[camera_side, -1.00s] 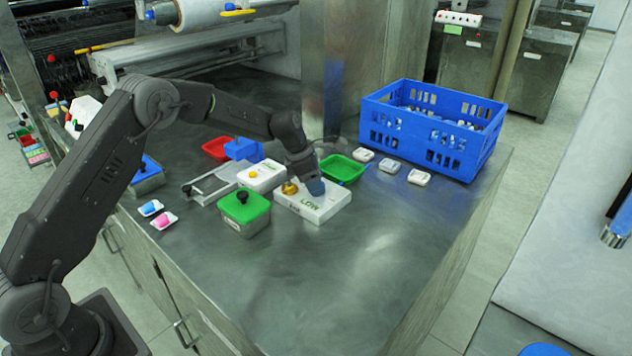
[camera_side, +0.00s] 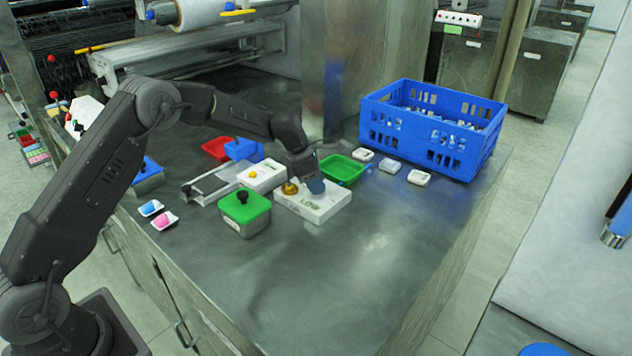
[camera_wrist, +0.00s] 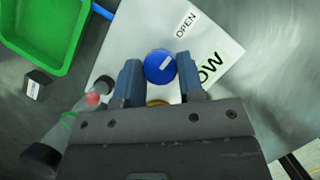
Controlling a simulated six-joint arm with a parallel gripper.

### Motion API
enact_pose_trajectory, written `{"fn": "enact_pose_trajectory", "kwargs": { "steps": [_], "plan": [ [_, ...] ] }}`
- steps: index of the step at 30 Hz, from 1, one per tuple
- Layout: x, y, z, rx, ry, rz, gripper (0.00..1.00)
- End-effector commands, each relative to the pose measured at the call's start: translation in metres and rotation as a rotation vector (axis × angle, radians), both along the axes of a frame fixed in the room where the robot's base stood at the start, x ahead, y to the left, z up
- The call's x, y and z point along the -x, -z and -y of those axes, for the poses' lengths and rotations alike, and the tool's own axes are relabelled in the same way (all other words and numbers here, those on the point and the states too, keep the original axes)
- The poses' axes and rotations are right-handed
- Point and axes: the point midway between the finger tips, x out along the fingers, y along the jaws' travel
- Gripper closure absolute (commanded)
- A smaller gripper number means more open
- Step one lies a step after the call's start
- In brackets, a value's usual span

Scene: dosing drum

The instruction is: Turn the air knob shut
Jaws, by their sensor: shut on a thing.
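The air knob (camera_wrist: 160,66) is a round blue cap with a white mark on top, seen in the wrist view. It sits on a white block (camera_wrist: 128,38), which also shows in the side view (camera_side: 325,207). The block carries the printed words OPEN and LOW. The white mark is slightly tilted and lies on the side of the cap facing the lettering. My gripper (camera_wrist: 160,72) is over the block with one finger on each side of the knob, shut on it. In the side view my gripper (camera_side: 314,185) hides the knob. A brass fitting (camera_side: 289,187) stands beside it.
A green-lidded box (camera_side: 245,207) and a white box with a yellow button (camera_side: 262,177) stand left of the block. A green tray (camera_side: 343,169) is close behind it. A large blue crate (camera_side: 432,130) stands back right. The front of the table is clear.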

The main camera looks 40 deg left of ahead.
Motion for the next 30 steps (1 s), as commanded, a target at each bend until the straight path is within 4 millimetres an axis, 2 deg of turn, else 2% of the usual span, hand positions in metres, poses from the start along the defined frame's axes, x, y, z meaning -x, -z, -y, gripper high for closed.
{"fn": "enact_pose_trajectory", "kwargs": {
  "steps": [12,22,23,30],
  "plan": [
    [-0.0021,0.0004,-0.0016,0.001,0.372,-0.001,0.88],
    [-0.0021,0.0,-0.0017,0.0,0.387,0.0,0.88],
    [-0.0021,0.0,-0.0017,0.0,0.386,0.0,0.62],
    [-0.002,0.0,-0.0016,0.0,0.385,0.0,0.39]
  ]
}}
